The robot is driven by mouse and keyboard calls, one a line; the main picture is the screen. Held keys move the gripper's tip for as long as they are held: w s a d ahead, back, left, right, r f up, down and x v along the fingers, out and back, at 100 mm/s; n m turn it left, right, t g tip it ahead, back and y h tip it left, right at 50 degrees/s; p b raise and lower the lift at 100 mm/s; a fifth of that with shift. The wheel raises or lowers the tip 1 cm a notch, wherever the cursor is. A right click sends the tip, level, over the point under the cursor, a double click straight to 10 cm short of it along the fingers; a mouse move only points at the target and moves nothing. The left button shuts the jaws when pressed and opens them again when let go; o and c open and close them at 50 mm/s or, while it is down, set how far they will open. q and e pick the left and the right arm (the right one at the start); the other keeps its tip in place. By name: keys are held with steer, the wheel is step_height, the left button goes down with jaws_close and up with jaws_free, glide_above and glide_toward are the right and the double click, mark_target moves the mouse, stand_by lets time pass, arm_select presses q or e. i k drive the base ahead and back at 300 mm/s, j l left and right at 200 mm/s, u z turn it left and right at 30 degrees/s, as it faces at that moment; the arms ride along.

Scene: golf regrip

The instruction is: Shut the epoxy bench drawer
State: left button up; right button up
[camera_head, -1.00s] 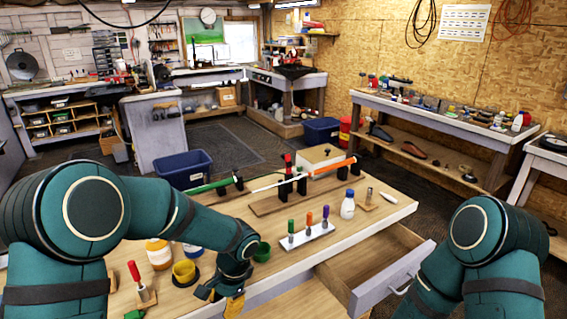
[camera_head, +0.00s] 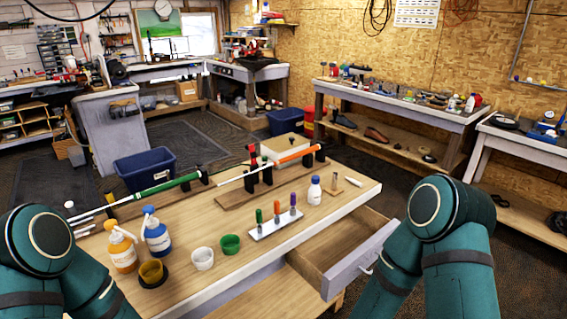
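The epoxy bench drawer (camera_head: 343,274) stands open at the front right of the wooden workbench (camera_head: 219,214). Its inside looks empty, and a pale handle is on its front face. My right arm is at the right, close to the drawer front, but its gripper is below the picture. My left arm is at the lower left edge, and its gripper is also out of view.
A blue bin (camera_head: 145,170) stands behind.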

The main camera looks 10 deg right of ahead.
mark_target(328, 260)
steer(key=i+j+z, duration=0.15)
steer(key=z, duration=0.25)
steer(key=i+j+z, duration=0.25)
steer(key=z, duration=0.15)
